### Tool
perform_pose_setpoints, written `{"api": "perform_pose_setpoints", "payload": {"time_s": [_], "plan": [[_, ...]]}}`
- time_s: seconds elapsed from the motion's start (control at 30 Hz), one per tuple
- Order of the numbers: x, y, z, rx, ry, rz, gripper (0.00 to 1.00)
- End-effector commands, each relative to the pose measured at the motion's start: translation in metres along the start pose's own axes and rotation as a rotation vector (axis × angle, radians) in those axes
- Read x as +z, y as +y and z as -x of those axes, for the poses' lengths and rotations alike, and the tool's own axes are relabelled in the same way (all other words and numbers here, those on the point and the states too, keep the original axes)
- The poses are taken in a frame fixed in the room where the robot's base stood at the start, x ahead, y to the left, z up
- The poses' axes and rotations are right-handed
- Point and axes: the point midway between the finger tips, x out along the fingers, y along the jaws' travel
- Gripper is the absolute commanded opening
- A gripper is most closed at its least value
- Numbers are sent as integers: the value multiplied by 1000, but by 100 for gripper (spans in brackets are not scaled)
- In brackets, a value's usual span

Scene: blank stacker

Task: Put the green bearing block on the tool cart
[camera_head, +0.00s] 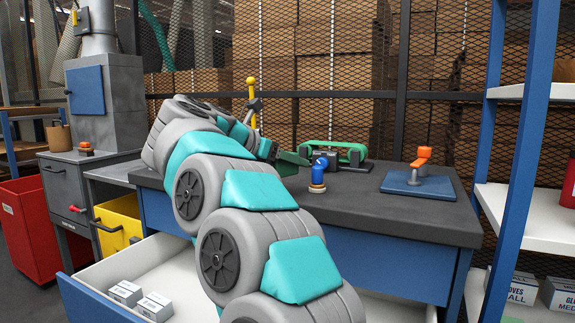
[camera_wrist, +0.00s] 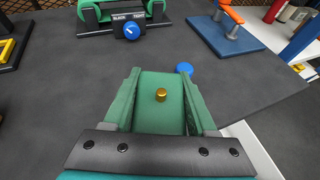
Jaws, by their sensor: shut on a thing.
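My gripper (camera_head: 290,160) is over the dark workbench top and is shut on the green bearing block (camera_wrist: 160,100). In the wrist view the block sits between the two green fingers (camera_wrist: 160,74), with a brass knob on its top face. In the head view the block is hard to tell from the fingers, and my arm hides part of the bench. I cannot tell for certain which thing is the tool cart; a red cart-like container (camera_head: 35,235) stands on the floor at the far left.
A blue-topped piece (camera_head: 318,174) stands close beside the gripper. A green belt device (camera_head: 335,154) and a blue plate with an orange handle (camera_head: 417,186) are on the bench (camera_head: 400,219). An open drawer (camera_head: 110,271) with small boxes juts out front. Blue-framed shelving (camera_head: 528,160) stands right.

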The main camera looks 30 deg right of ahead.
Motion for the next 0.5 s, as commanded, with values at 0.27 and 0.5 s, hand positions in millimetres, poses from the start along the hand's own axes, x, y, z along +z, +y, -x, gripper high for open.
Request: {"api": "perform_pose_setpoints", "payload": {"time_s": [0.27, 0.5], "plan": [[8, 34, -22, -2, -3, -2, 0], [14, 59, -39, -2, -3, -4, 0]]}}
